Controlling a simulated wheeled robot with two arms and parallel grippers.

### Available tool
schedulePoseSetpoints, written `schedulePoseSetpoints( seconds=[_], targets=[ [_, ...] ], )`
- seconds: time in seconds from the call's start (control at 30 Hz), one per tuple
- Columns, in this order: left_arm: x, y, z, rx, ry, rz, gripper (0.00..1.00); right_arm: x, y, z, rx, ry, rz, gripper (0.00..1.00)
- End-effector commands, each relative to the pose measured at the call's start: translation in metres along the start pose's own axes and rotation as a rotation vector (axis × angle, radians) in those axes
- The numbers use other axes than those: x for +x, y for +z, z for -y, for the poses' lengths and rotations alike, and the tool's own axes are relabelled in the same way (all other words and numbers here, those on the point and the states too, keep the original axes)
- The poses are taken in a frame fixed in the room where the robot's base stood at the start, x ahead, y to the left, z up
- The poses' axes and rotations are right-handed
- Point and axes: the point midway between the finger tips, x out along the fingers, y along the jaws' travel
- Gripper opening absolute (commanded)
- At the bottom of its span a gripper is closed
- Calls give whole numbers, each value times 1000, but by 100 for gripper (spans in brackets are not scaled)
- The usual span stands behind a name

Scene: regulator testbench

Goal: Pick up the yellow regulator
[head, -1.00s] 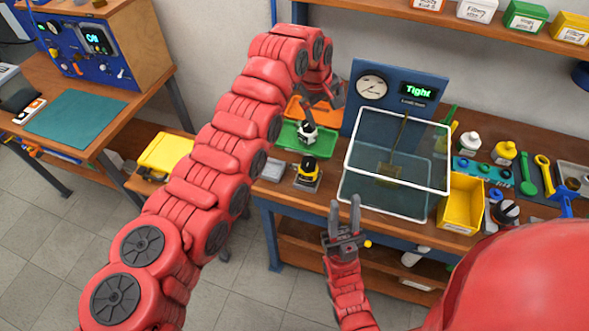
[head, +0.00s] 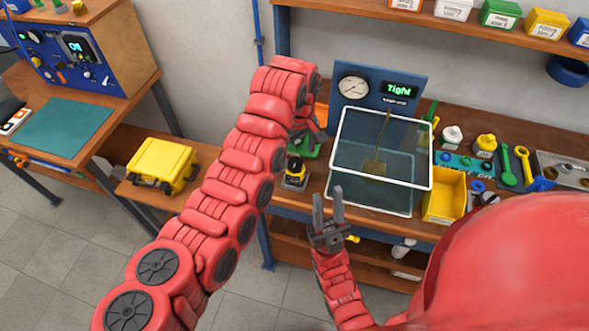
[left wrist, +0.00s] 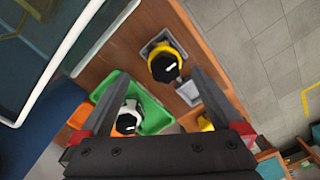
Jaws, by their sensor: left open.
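The yellow regulator (head: 294,171), with a black cap, stands on a small grey pad near the front edge of the bench. In the left wrist view the yellow regulator (left wrist: 165,63) lies ahead, slightly beyond the fingertips. My left gripper (head: 308,132) is above the bench, just behind and right of it in the head view. In the left wrist view the left gripper (left wrist: 155,80) has its fingers wide apart with nothing between them. My right gripper (head: 328,190) is open and empty before the bench's front edge.
A green tray (left wrist: 152,115) holds a white regulator (left wrist: 128,119) close to my left gripper. A glass-sided box (head: 372,190) and a blue gauge panel reading "Tight" (head: 400,88) stand right of it. A yellow bin (head: 443,196) and tools are farther right.

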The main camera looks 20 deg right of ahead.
Motion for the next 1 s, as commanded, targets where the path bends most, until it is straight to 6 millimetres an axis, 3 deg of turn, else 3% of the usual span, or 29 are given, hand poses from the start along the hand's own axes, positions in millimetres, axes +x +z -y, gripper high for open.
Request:
schedulePoseSetpoints(
  seconds=[0.03, 0.33, 0.5, 0.7, 0.93, 1.0],
  targets=[
    [4, -1, 1, -2, -3, 2, 100, 8, -2, 0, 0, 0, 0, 33],
    [24, 0, 2, -1, 0, 2, 100, 19, -3, -1, 0, 0, 0, 33],
    [44, -1, 9, -1, -3, 3, 100, 44, -7, -2, 0, 0, -1, 33],
    [68, -1, 8, 0, -2, 2, 100, 45, -8, -2, 0, 0, 0, 33],
    [72, -1, 7, 0, 1, 0, 100, 44, -8, -2, 0, 0, 0, 33],
    [72, -1, 7, 0, 1, 0, 87, 44, -8, -2, 0, 0, 0, 33]
  ],
)
